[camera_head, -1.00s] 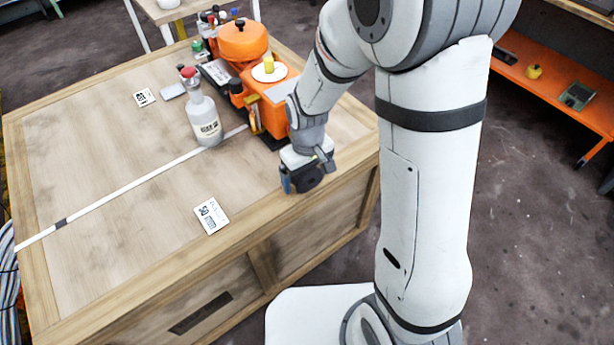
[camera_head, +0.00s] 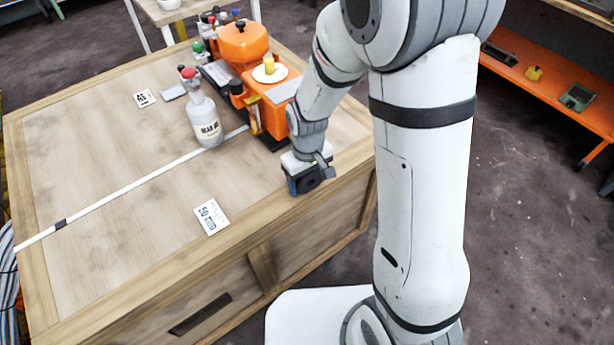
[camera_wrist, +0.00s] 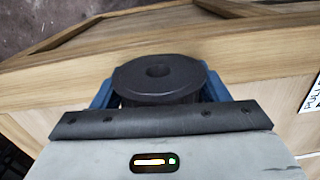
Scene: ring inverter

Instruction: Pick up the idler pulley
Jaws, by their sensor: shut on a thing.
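The idler pulley (camera_wrist: 160,74) is a black disc with a flange and a centre hole. In the wrist view it sits between the blue fingers of my gripper (camera_wrist: 158,88), which are shut on it from both sides. In the head view my gripper (camera_head: 306,184) is at the right edge of the wooden table, and the dark pulley (camera_head: 312,183) shows at its end. I cannot tell whether the pulley touches the table top. Its lower part is hidden by my gripper.
The wooden table (camera_head: 110,200) has clear room at its middle and front. An orange machine (camera_head: 270,110) stands behind my gripper. A bottle with a red cap (camera_head: 206,125) stands left of it. A white label card (camera_head: 211,217) lies near the front edge. An orange shelf (camera_head: 560,90) is at right.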

